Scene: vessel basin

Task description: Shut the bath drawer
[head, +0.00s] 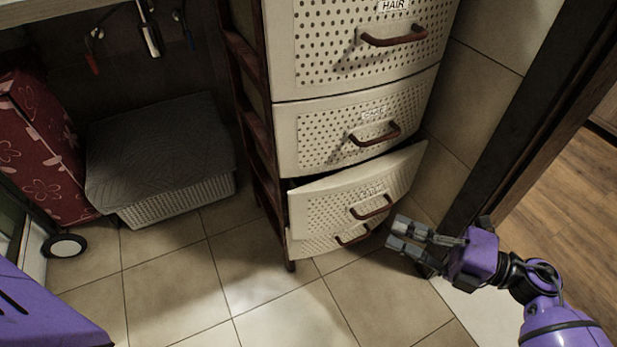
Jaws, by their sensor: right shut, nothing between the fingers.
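A cream perforated drawer unit (330,85) with brown handles stands in the middle. Its third visible drawer (325,200) is pulled out and sits askew, with a dark gap above its front. It has a small label too faint to read, so I cannot be sure it is the bath drawer. My right gripper (398,234) is shut and empty, just right of this drawer's handle (372,207) and of the lower handle (353,236). I cannot tell whether it touches the drawer. My left gripper is out of view.
The HAIR drawer (320,50) and the drawer below it (325,140) look closed. A lidded grey basket (180,207) and a red floral bag (45,150) stand left. A dark door frame (515,130) rises on the right. Tiled floor (270,290) in front is clear.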

